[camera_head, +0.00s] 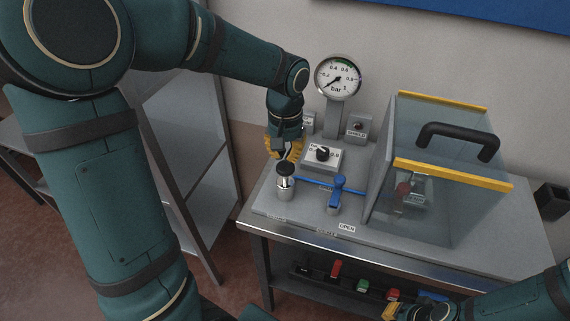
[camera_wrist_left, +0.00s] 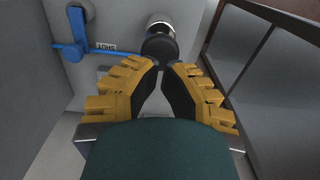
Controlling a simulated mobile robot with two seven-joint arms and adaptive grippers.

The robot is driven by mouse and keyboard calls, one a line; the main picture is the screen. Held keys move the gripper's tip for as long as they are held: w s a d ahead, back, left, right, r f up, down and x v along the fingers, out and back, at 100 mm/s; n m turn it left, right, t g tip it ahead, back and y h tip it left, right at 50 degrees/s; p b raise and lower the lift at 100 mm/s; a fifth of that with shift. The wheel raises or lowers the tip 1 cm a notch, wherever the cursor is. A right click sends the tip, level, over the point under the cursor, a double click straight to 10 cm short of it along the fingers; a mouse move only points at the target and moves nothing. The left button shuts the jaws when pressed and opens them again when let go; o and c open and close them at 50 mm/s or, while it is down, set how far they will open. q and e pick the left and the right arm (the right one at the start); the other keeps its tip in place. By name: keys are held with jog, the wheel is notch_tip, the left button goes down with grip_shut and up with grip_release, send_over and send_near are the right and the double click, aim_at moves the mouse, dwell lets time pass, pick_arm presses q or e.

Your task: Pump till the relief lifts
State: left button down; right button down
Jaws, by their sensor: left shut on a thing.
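My left gripper (camera_head: 286,156) has its yellow fingers at the black knob of the hand pump (camera_head: 286,171) and is shut on it. The left wrist view shows the knob (camera_wrist_left: 159,48) at the fingertips (camera_wrist_left: 163,66), with the silver pump neck beyond it. The pressure gauge (camera_head: 338,77) stands behind, its needle pointing to the lower left at the low end of the scale. A blue valve (camera_head: 338,192) is right of the pump; in the left wrist view its bar runs by the SHUT label (camera_wrist_left: 105,47). My right gripper (camera_head: 405,312) is partly cut off low in the picture.
A selector with a black knob (camera_head: 322,153) sits behind the pump. A clear guard box (camera_head: 440,215) with a black handle covers a red-tipped part at right. Several coloured items lie on the lower shelf. A grey shelf rack (camera_head: 185,130) stands left of the bench.

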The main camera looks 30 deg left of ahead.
aim_at(285, 166)
dwell(0.3)
pick_arm(q)
jog(key=shift+f+b, duration=2.15)
jog(key=shift+f, duration=0.9)
jog(key=shift+r+p, duration=2.15)
jog(key=shift+r, duration=0.9)
jog(key=shift+f, duration=0.1)
jog(key=shift+r, duration=0.2)
jog(key=shift+f, duration=0.1)
jog(key=shift+f, duration=0.1)
